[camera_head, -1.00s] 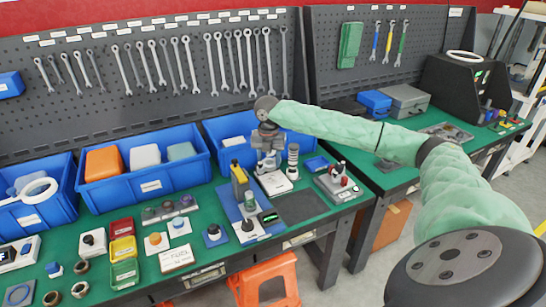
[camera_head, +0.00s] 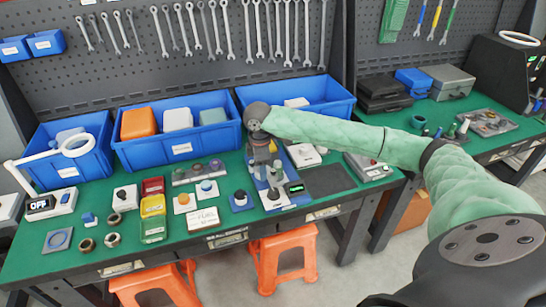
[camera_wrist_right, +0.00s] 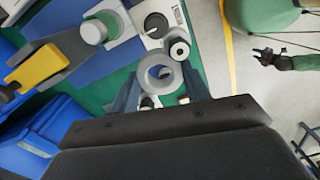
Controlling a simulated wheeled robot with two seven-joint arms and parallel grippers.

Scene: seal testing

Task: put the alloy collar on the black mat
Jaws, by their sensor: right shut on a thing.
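My right gripper (camera_head: 266,168) is over the test stand area, left of the black mat. In the right wrist view, its fingers (camera_wrist_right: 162,88) are shut on a grey ring, the alloy collar (camera_wrist_right: 153,66). The collar's hole faces the camera. In the head view the collar cannot be made out behind the gripper. The black mat (camera_head: 328,181) lies flat and bare on the green table, right of the stand. A small dark gripper with a green sleeve, seemingly my left one (camera_wrist_right: 268,57), shows far off in the right wrist view; its jaws are too small to read.
A blue-based test stand (camera_head: 292,188) with a lit display is close to the gripper. Blue bins (camera_head: 178,148) line the back. Several loose rings (camera_head: 112,240) lie at the front left.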

